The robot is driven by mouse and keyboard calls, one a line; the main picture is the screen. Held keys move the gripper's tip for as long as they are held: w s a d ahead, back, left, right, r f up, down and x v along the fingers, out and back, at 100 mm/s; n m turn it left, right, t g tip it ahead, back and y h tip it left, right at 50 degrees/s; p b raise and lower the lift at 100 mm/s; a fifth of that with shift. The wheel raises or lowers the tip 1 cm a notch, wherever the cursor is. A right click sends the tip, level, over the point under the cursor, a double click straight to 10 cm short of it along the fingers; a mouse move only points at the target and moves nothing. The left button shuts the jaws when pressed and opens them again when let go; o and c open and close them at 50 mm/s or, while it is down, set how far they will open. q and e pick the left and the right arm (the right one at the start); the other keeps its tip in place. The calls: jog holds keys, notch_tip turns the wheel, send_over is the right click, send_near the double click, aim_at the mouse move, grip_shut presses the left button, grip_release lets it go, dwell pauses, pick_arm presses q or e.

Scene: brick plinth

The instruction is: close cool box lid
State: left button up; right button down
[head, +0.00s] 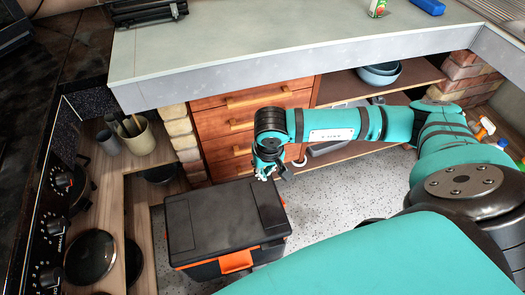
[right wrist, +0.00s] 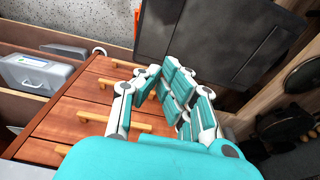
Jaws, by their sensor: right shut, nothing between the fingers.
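The cool box (head: 208,270) stands on the speckled floor, with a dark body and an orange latch (head: 236,261) at its front. Its black lid (head: 215,222) looks flat on top of the body; any small gap cannot be made out. The lid also shows as a dark panel in the right wrist view (right wrist: 205,40). My right gripper (head: 268,172) is shut and empty, by the lid's far right corner in the head view. Contact with the lid cannot be told. Its fingers also show in the right wrist view (right wrist: 165,82). My left gripper is not in view.
Wooden drawers (head: 240,118) with bar handles stand behind the box, under a pale counter (head: 290,40). A shelf with blue bowls (head: 380,74) is at the right. A wooden side surface with a utensil pot (head: 137,135) lies left. Floor is free right of the box.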

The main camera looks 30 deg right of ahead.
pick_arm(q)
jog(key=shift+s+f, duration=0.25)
pick_arm(e)
jog(key=shift+s+a+f, duration=0.1)
jog(key=shift+s+f, duration=0.15)
jog(key=shift+s, duration=0.15)
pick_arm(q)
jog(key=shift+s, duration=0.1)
pick_arm(e)
notch_tip(320, 180, up, 12)
jog(key=s, duration=0.2)
jog(key=shift+a, duration=0.3)
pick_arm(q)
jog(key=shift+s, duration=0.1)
pick_arm(e)
jog(key=shift+f, duration=0.15)
